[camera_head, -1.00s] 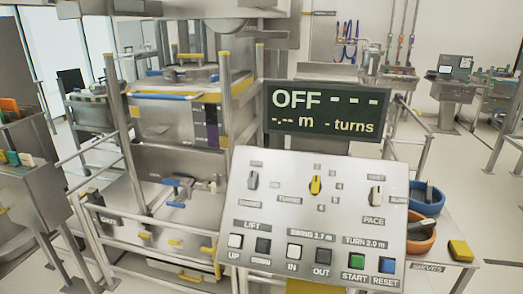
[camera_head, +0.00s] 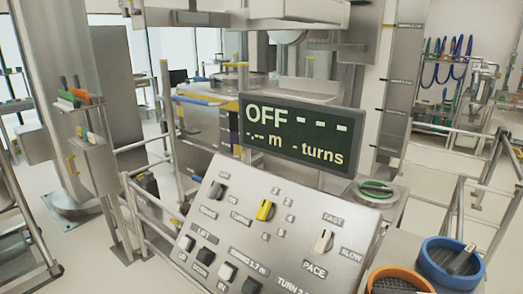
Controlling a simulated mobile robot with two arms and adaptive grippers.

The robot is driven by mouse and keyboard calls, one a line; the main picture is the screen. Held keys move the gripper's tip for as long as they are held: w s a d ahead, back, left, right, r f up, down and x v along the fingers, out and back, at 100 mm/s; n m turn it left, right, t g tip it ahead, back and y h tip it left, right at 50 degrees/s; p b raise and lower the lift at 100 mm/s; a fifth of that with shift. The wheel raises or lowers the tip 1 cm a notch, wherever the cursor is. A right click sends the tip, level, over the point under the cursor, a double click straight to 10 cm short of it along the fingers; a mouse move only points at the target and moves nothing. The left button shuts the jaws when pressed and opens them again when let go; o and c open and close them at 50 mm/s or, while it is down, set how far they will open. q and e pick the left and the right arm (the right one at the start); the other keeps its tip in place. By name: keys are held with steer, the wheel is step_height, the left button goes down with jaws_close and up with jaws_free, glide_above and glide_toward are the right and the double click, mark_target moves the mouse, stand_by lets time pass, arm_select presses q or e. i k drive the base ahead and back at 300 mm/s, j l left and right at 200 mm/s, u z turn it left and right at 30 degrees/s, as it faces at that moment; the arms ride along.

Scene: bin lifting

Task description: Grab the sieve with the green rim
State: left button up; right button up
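A sieve with a blue rim (camera_head: 427,270) and one with an orange rim (camera_head: 375,274) stand at the lower right, the orange one cut off by the bottom edge. Neither of my grippers is in view.
A sloped control panel (camera_head: 290,222) with knobs and buttons fills the lower middle. Its dark display (camera_head: 300,137) reads OFF. Metal railings (camera_head: 483,190) stand at the right and left of it. A steel column (camera_head: 65,110) stands at the left. Open floor shows at the lower left.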

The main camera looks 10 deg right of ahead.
mark_target(374, 188)
steer(key=k+l, duration=0.1)
steer(key=l, duration=0.4)
steer(key=k+l, duration=0.1)
steer(key=l, duration=0.35)
steer(key=k+l, duration=0.15)
steer(key=l, duration=0.35)
steer(key=k+l, duration=0.1)
steer(key=l, duration=0.35)
steer(key=k+l, duration=0.1)
steer(key=l, duration=0.4)
steer(key=k+l, duration=0.1)
steer(key=l, duration=0.35)
steer(key=i+l, duration=0.15)
steer(key=l, duration=0.2)
steer(key=i+l, duration=0.2)
steer(key=l, duration=0.2)
steer(key=i+l, duration=0.15)
steer(key=l, duration=0.2)
steer(key=i+l+z, duration=0.1)
steer(key=l, duration=0.3)
steer(key=i+l, duration=0.25)
steer(key=l, duration=0.1)
